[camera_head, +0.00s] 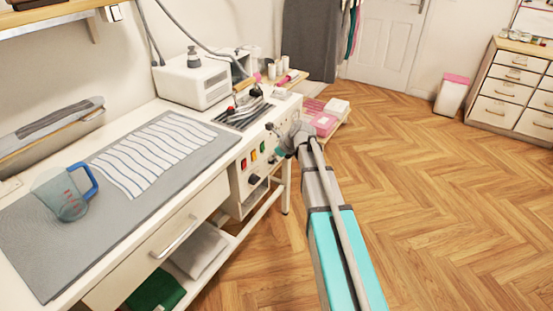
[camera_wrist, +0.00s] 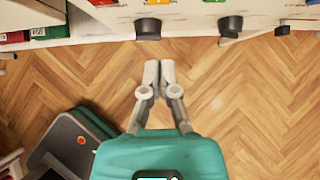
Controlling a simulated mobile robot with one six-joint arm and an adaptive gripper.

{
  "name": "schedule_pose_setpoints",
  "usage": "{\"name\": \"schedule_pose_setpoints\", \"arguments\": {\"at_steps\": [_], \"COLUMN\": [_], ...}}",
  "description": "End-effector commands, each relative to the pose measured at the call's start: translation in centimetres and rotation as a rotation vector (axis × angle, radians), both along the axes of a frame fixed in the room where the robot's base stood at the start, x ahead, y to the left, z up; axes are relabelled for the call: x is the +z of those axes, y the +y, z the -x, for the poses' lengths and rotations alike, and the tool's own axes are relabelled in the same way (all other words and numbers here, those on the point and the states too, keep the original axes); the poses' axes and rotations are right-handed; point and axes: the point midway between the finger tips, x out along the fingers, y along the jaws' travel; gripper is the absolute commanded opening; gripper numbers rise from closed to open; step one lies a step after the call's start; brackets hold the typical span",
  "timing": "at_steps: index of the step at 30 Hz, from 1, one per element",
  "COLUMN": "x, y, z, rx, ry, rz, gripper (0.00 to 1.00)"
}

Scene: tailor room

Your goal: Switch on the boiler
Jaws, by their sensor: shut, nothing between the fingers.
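The white boiler box (camera_head: 193,82) stands on the back of the ironing table. A control panel (camera_head: 243,181) with red, orange and green switches (camera_head: 254,154) and black knobs is on the table's front right. In the head view my arm reaches to the panel's right; the fingers are mostly hidden.
An iron (camera_head: 247,103) rests on a dark stand beside the boiler. A striped cloth (camera_head: 150,153) and a blue-handled jug (camera_head: 65,192) lie on the grey table pad. A drawer handle (camera_head: 173,237) juts out left of the panel.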

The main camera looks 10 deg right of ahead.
Motion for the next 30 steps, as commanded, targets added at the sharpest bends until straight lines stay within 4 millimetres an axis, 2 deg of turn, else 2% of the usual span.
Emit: {"name": "schedule_pose_setpoints", "arguments": {"at_steps": [1,10,18,30], "x": [-0.8,-3.1,-3.0,-3.0], "y": [0.2,1.6,3.7,4.3], "z": [-0.3,-1.6,-3.7,-4.2], "rx": [0.000,0.000,0.001,-0.001], "ry": [0.000,-0.001,0.001,-0.001], "rz": [0.000,-0.001,-0.001,0.001], "gripper": [0.00,0.00,0.00,0.00]}}
